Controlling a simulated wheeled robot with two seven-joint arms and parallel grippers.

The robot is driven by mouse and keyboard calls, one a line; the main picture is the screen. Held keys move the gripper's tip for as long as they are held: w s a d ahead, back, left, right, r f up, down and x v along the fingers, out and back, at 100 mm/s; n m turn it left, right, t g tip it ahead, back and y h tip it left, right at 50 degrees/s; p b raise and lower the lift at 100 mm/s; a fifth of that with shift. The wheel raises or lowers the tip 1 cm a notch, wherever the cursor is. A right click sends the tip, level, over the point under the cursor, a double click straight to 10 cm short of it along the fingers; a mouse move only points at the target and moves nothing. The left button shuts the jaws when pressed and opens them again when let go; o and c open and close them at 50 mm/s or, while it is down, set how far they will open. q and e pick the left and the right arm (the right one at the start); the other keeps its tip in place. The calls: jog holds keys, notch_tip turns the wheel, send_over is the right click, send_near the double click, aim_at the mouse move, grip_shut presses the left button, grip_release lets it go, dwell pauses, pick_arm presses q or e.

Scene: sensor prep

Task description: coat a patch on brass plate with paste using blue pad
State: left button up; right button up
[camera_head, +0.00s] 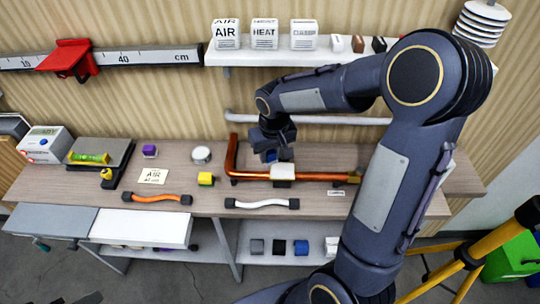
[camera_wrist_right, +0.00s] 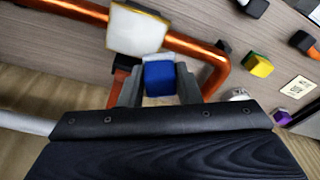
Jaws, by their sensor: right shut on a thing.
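Only a sliver of the blue pad (camera_head: 271,155) shows in the head view. A pale block with yellowish edges (camera_head: 283,172) sits on the copper pipe, close below the gripper; it also shows in the right wrist view (camera_wrist_right: 138,30). I cannot tell whether it is the brass plate. A round silver-white tin (camera_head: 201,155) stands left of the pipe; its contents are unclear.
The copper pipe (camera_head: 238,160) lies along the table. Orange and white hoses (camera_head: 262,203) lie at the front. A shelf with cubes (camera_head: 265,58) runs behind.

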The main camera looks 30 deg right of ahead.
notch_tip(320, 180, up, 2)
jog(key=shift+w+a+r+p, duration=0.1)
jog(key=shift+a+p, duration=0.05)
jog(key=shift+p, duration=0.4)
jog(key=shift+r+p, duration=0.95)
jog(key=shift+r, duration=0.25)
